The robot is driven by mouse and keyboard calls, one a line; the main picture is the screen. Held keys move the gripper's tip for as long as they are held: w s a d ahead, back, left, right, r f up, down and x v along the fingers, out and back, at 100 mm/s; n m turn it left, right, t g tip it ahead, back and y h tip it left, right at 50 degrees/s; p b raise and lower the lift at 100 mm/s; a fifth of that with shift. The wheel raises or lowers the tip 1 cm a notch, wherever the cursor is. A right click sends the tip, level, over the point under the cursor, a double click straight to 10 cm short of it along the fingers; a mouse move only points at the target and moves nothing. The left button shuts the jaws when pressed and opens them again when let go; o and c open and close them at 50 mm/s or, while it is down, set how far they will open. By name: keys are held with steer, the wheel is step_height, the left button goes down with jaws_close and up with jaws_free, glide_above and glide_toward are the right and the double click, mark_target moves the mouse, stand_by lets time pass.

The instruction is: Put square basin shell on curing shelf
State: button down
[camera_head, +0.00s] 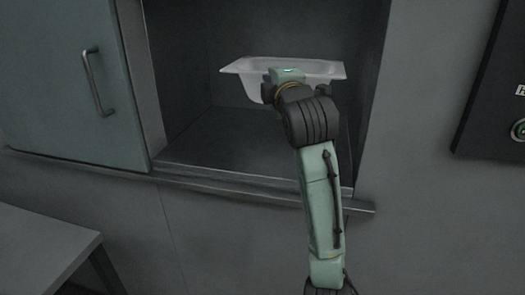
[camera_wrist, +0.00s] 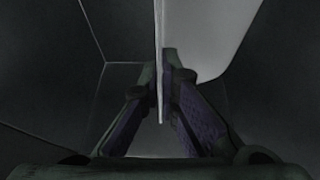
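A white square basin shell (camera_head: 312,68) is inside the open cabinet recess in the head view, rim up and roughly level, with a gap showing between it and the recess floor. My gripper (camera_wrist: 162,100) has its fingers on either side of the shell's thin rim in the wrist view, and looks closed on it. The shell's white wall (camera_wrist: 208,35) fills the upper right of that view. In the head view my arm hides the front of the shell and the fingertips. The curing shelf may be the recess floor (camera_head: 235,140); I see no label.
A pale green door with a handle (camera_head: 97,80) stands at the left of the recess. A ledge (camera_head: 260,186) runs along its front. A grey table (camera_head: 40,245) is at the lower left. A dark panel (camera_head: 490,90) hangs on the right wall. The recess floor looks bare.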

step_height(320, 180, down, 10)
steer(key=shift+p, duration=0.35)
steer(key=shift+f, duration=0.15)
steer(key=c, duration=2.3)
jaws_free()
steer(key=shift+f, duration=0.2)
steer(key=o, duration=0.5)
steer(key=s+d+b, duration=0.1)
steer(key=s+b, duration=0.1)
steer(key=s, duration=1)
